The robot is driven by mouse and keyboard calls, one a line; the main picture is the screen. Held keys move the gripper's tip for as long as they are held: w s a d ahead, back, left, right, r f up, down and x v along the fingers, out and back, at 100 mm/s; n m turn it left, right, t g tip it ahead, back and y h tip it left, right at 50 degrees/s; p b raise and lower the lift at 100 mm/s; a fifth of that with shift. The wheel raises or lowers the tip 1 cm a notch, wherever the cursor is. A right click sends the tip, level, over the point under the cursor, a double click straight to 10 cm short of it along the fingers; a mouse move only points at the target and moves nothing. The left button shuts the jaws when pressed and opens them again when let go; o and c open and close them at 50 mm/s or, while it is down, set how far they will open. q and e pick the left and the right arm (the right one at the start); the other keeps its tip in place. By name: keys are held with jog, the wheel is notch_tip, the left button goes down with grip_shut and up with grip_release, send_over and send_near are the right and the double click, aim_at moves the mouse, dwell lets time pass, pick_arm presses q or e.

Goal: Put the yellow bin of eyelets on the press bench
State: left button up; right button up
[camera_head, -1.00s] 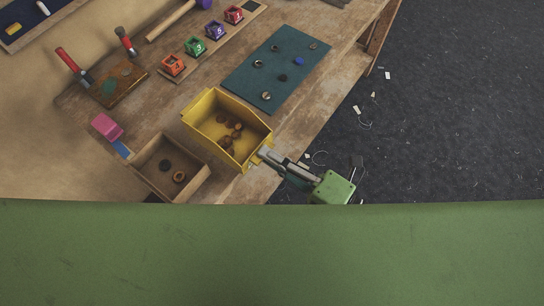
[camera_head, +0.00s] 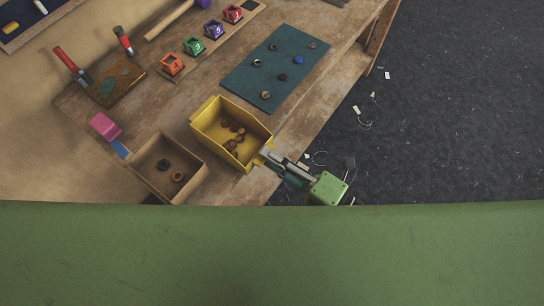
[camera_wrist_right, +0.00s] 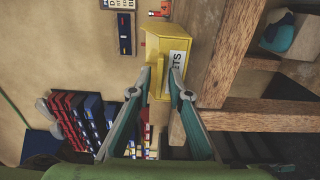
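The yellow bin (camera_head: 212,148) is open-topped and holds several small brown eyelets (camera_head: 236,136). It is at the front edge of the wooden bench (camera_head: 322,112); I cannot tell whether it rests on the wood or hangs just above it. My right gripper (camera_head: 268,158) meets the bin's near right corner. In the right wrist view the fingers (camera_wrist_right: 162,78) close on both sides of the bin's yellow end, beside its white label (camera_wrist_right: 177,62). The left gripper is not in view.
A cardboard box (camera_head: 149,165) with a few rings sits left of the bin. A teal mat (camera_head: 243,76) with small parts lies behind it. Dark floor (camera_head: 460,120) is at right.

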jog(key=shift+r, duration=0.15)
dwell(0.3)
jog(key=b+v, duration=0.3)
jog(key=v, duration=0.9)
jog(key=shift+r, duration=0.1)
